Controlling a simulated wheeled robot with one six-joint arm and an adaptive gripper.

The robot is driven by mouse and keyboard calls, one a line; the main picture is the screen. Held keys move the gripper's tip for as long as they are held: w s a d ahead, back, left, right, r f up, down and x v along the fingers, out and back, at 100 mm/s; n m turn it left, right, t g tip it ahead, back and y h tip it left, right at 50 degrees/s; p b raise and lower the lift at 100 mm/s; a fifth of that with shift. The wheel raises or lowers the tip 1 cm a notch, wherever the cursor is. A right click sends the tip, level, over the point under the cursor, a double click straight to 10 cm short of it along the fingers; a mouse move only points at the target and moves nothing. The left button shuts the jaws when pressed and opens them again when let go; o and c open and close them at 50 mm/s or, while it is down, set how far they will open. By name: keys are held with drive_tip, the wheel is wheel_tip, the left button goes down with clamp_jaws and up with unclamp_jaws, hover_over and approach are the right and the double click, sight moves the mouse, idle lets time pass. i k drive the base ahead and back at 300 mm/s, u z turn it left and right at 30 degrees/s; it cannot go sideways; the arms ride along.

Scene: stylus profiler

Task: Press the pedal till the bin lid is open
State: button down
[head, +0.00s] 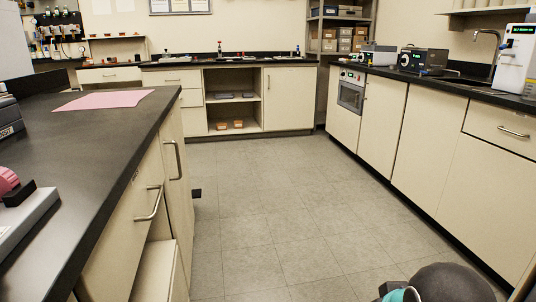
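I cannot make out a bin, its lid or its pedal for certain in the head view. A small dark piece (196,193) shows low at the far end of the left counter, near the floor; I cannot tell what it is. My gripper is not in view. A rounded dark part with a teal cap at the bottom right edge appears to be my own arm.
Beige cabinets (430,130) line the right, more (290,97) stand at the back. The grey tiled floor (275,190) between is clear.

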sight(195, 193)
drive_tip(key=i, duration=1.9)
drive_tip(key=u, duration=0.6)
drive_tip(key=i, duration=1.6)
drive_tip(key=u, duration=0.55)
